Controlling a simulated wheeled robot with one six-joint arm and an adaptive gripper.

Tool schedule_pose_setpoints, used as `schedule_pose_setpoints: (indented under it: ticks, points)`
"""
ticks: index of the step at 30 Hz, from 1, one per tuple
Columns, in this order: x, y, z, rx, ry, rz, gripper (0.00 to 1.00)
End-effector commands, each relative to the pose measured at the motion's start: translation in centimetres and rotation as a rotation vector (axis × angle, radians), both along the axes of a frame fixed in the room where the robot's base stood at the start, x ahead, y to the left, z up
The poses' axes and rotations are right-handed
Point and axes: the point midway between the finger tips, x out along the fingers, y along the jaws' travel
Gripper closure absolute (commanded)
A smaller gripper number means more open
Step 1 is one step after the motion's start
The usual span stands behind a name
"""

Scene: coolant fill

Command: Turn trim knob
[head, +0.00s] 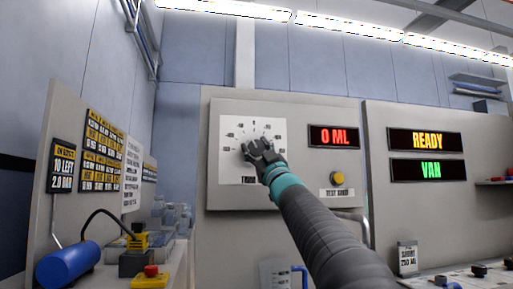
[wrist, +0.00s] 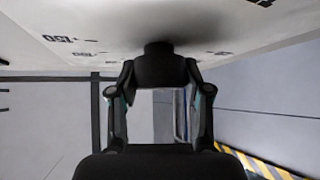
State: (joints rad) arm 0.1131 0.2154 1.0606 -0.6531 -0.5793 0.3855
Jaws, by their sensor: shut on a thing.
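The trim dial plate (head: 274,134) is a white square with tick marks, on the grey panel left of centre in the head view. My gripper (head: 262,152) is at the dial's middle and hides most of the knob there. In the wrist view my gripper (wrist: 160,75) has its two fingers on either side of the dark round trim knob (wrist: 160,62), shut on it. Printed numbers show on the plate (wrist: 100,28) around the knob. The knob's pointer is hidden, so its setting cannot be told.
A display (head: 333,136) reads "0 ML"; two others read "READY" (head: 426,140) and "VAN" (head: 427,169). A yellow button (head: 338,178) sits right of the dial. A blue cylinder (head: 68,263) and a red-topped yellow box (head: 150,277) stand at lower left.

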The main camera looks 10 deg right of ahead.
Motion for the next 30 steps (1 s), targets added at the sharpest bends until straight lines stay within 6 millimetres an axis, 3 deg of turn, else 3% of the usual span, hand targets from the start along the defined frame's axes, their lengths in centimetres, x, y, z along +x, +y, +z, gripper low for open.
schedule_pose_setpoints:
  ticks: [5,6,8,20,30]
  points:
    - [-0.1,0.0,0.1,0.000,-0.002,0.001,0.86]
    - [-0.1,0.0,0.1,0.000,-0.002,0.001,0.42]
    - [-0.1,0.0,0.1,0.000,-0.002,0.001,0.27]
    - [-0.2,-0.1,-0.1,0.001,-0.001,0.000,0.26]
    - [-2.8,-1.0,-2.4,0.000,-0.001,-0.001,0.26]
